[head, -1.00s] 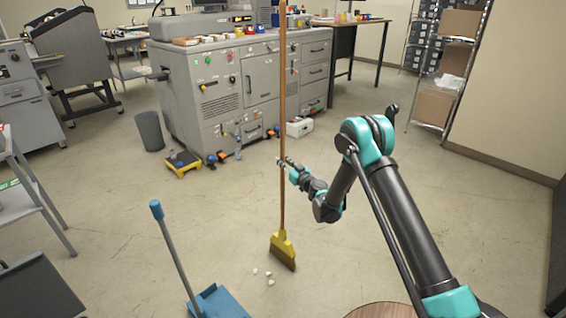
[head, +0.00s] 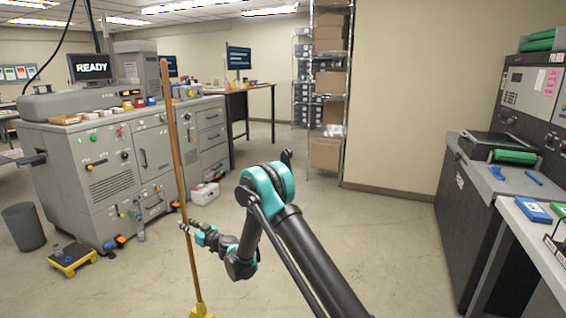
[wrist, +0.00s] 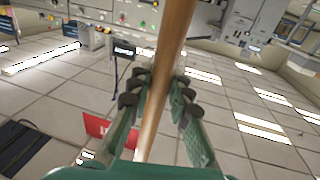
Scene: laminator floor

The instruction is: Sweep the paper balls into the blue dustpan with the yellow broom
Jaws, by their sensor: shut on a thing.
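My gripper (head: 187,228) is shut on the wooden handle of the yellow broom (head: 202,310). The broom stands nearly upright, its handle leaning slightly, with only the top of its yellow head in the head view at the bottom edge. In the wrist view the handle (wrist: 166,80) runs between the two fingers of my gripper (wrist: 160,95). The bristles are out of view. The paper balls and the blue dustpan are in neither view now.
A shelf rack (head: 322,85) is at the back. A grey counter (head: 475,190) lines the right.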

